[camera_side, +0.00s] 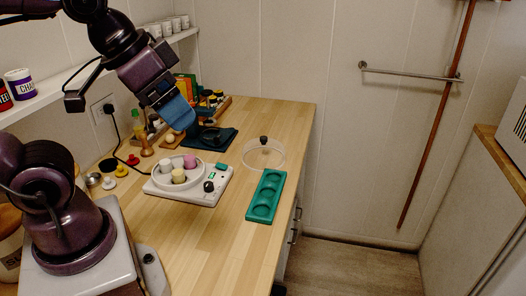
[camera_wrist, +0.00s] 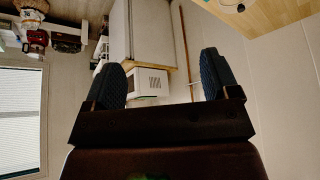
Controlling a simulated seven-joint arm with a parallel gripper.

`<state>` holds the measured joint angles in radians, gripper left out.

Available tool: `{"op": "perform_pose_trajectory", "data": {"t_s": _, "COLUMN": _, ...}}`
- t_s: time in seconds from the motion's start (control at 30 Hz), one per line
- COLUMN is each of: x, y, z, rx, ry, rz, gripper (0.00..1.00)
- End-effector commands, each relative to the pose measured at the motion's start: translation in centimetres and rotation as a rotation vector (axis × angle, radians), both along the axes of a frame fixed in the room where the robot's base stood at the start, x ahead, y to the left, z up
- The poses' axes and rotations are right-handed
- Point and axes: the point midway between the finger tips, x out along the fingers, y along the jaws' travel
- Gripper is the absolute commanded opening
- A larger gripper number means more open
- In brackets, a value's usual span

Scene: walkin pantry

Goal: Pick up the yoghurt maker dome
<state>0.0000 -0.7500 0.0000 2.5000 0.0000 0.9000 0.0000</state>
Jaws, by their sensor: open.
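The yoghurt maker dome (camera_side: 263,155) is a clear, low, round cover with a dark knob on top. It sits on the wooden counter near its right edge, in the side view. The white yoghurt maker base (camera_side: 215,190) stands to its left, with several small jars in its round well. My gripper (camera_side: 178,114) is raised above the counter, left of and apart from the dome. In the wrist view my gripper (camera_wrist: 160,82) shows two blue-grey fingers wide apart with nothing between them. The dome cannot be made out in the wrist view.
A green tray with round hollows (camera_side: 266,197) lies just in front of the dome. Small coloured lids (camera_side: 121,170) lie left of the base. The front counter (camera_side: 200,250) is clear.

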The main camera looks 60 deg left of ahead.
Motion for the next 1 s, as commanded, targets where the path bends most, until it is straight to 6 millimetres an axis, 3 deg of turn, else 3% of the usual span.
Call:
{"op": "perform_pose_trajectory", "data": {"t_s": 0.2, "x": 0.0, "y": 0.0, "z": 0.0, "rx": 0.0, "ry": 0.0, "rz": 0.0, "gripper": 0.79}}
{"op": "perform_pose_trajectory", "data": {"t_s": 0.3, "x": 0.0, "y": 0.0, "z": 0.0, "rx": 0.0, "ry": 0.0, "rz": 0.0, "gripper": 0.57}}
{"op": "perform_pose_trajectory", "data": {"t_s": 0.57, "x": 0.0, "y": 0.1, "z": 0.0, "rx": 0.0, "ry": 0.0, "rz": 0.002, "gripper": 0.57}}
{"op": "perform_pose_trajectory", "data": {"t_s": 0.7, "x": 0.4, "y": 0.5, "z": -1.3, "rx": -0.003, "ry": 0.069, "rz": 0.025, "gripper": 0.57}}
{"op": "perform_pose_trajectory", "data": {"t_s": 0.87, "x": 3.2, "y": 2.1, "z": -3.1, "rx": -0.023, "ry": 0.2, "rz": 0.089, "gripper": 0.57}}
{"op": "perform_pose_trajectory", "data": {"t_s": 1.0, "x": 7.4, "y": 4.6, "z": -4.6, "rx": -0.045, "ry": 0.274, "rz": 0.184, "gripper": 0.57}}
